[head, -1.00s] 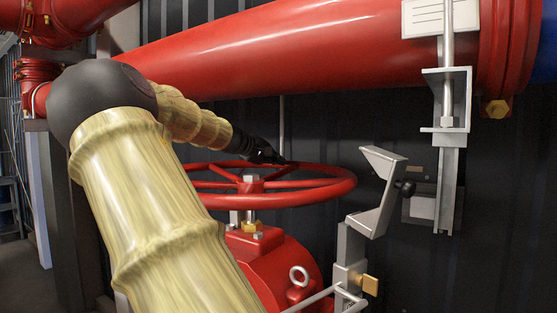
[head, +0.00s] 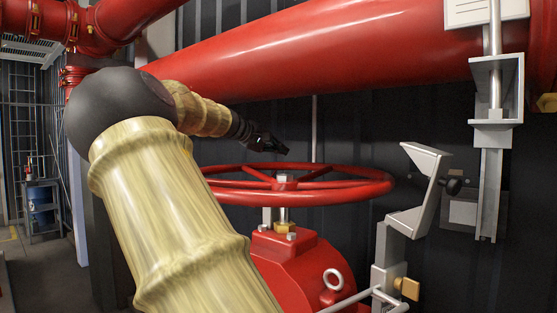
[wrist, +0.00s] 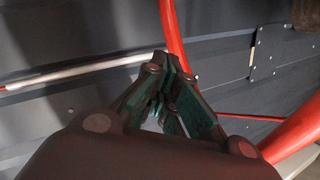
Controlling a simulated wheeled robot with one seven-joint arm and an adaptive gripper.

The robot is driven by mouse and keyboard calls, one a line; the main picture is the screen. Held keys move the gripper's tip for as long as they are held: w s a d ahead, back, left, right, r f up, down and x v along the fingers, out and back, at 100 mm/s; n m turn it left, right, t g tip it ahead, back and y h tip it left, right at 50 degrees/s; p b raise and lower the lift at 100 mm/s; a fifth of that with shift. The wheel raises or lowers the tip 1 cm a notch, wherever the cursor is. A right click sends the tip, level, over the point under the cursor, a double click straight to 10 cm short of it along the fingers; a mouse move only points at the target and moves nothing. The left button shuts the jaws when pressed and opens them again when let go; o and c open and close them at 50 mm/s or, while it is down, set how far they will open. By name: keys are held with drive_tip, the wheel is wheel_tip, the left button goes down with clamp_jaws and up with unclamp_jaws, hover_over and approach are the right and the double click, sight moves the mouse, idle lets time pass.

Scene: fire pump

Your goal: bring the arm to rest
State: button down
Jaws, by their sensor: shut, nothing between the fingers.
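My gripper (head: 284,150) shows in the head view at the end of my arm, just above the far rim of a red handwheel (head: 377,186). It is shut and empty. In the wrist view my gripper (wrist: 168,65) has its fingers together, with the red wheel rim (wrist: 176,35) running close beside the fingertips. I cannot tell whether they touch it; in the head view a small gap seems to show. My arm reaches across the left of the head view, over the wheel's left side.
A thick red pipe (head: 330,55) runs above my arm. A grey bracket (head: 428,190) stands right of the wheel, and a metal hanger (head: 495,130) is farther right. The red valve body (head: 290,265) is below the wheel. Dark wall panels (head: 345,125) stand behind. Open floor (head: 40,265) shows at left.

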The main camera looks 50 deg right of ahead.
drive_tip(key=shift+w+a, duration=0.15)
drive_tip(key=shift+w, duration=0.1)
